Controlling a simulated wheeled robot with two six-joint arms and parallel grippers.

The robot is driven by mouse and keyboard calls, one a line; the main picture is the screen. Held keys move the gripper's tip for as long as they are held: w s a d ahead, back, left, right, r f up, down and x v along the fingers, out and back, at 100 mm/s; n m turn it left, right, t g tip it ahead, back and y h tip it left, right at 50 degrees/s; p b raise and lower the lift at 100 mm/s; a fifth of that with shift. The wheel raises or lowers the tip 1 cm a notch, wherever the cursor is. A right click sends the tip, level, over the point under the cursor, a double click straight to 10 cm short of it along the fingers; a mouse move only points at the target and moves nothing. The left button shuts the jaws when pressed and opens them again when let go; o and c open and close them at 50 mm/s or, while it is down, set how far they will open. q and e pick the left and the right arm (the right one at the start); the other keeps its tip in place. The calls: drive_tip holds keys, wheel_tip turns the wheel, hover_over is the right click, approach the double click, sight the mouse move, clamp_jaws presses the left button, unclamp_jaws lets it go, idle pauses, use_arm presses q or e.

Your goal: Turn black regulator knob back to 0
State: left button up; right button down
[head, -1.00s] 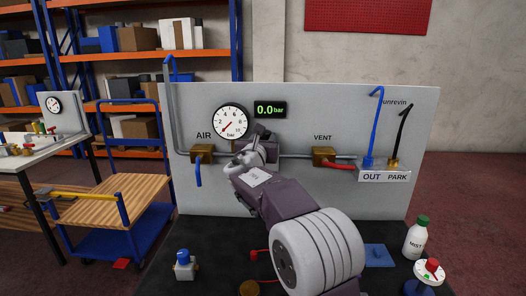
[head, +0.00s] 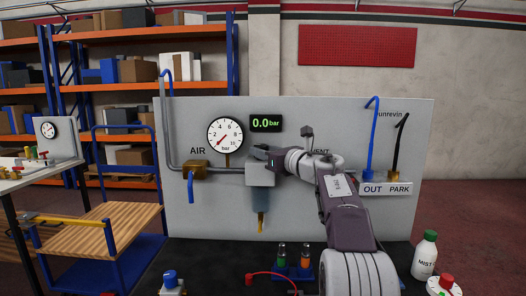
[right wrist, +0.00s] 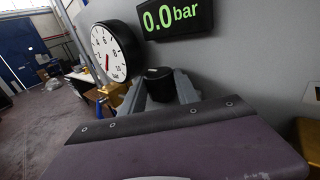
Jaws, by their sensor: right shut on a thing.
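The regulator is a grey block (head: 259,174) with a translucent blue-grey bowl (head: 261,200) on the upright panel. My right gripper (head: 264,152) reaches its top from the right. In the right wrist view its fingers (right wrist: 160,84) stand on both sides of the black knob (right wrist: 157,73) and are shut on it. In the head view the gripper largely hides the knob. The round gauge (head: 225,134) has its red needle at the low end of its scale. The green display (head: 266,123) reads 0.0 bar. My left gripper is not in view.
The AIR valve (head: 194,171) with a blue lever is left of the regulator. My right arm covers much of the VENT area. Blue and black hoses rise from the OUT/PARK block (head: 385,188). A MIST bottle (head: 424,254) and small fittings stand on the dark bench.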

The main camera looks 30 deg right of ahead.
drive_tip(key=shift+d+r+n+y+p, duration=0.15)
drive_tip(key=shift+n+y+p, duration=0.2)
drive_tip(key=shift+y, duration=0.25)
drive_tip(key=c, duration=1.2)
unclamp_jaws()
